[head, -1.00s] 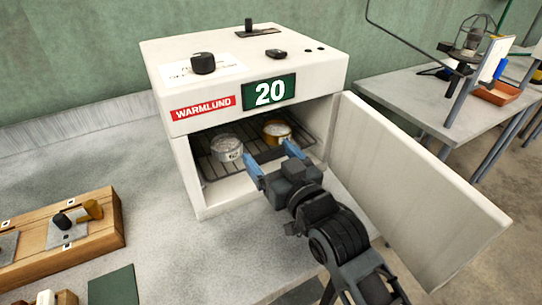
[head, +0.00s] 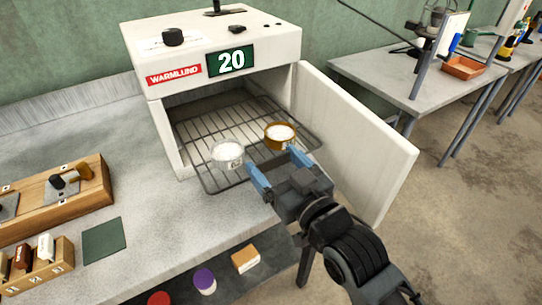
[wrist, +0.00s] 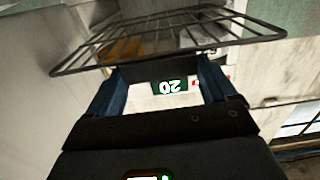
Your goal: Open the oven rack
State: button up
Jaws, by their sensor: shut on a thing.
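The white oven (head: 215,90) stands on the bench, its door (head: 350,145) open to the right. The wire rack (head: 222,188) is slid partly out of the oven chamber. My gripper (head: 272,160) is at the rack's front edge, shut on it; the exact contact is hard to make out. A whitish dish (head: 229,163) and an orange-brown dish (head: 279,146), both with white contents, sit upright on the rack. In the wrist view the rack (wrist: 205,45) spans above my gripper (wrist: 163,68), and the fingers stand some way apart.
A wooden block with tools (head: 45,205) and a green mat (head: 103,241) lie on the bench at left. Several small items, including a purple-topped one (head: 205,281), sit on a lower shelf. A side table (head: 390,80) stands behind the door.

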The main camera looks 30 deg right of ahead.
jog(key=shift+s, duration=0.25)
jog(key=o, duration=1.3)
jog(key=shift+s+b, duration=0.75)
jog(key=shift+s, duration=3.1)
jog(key=shift+s, duration=0.1)
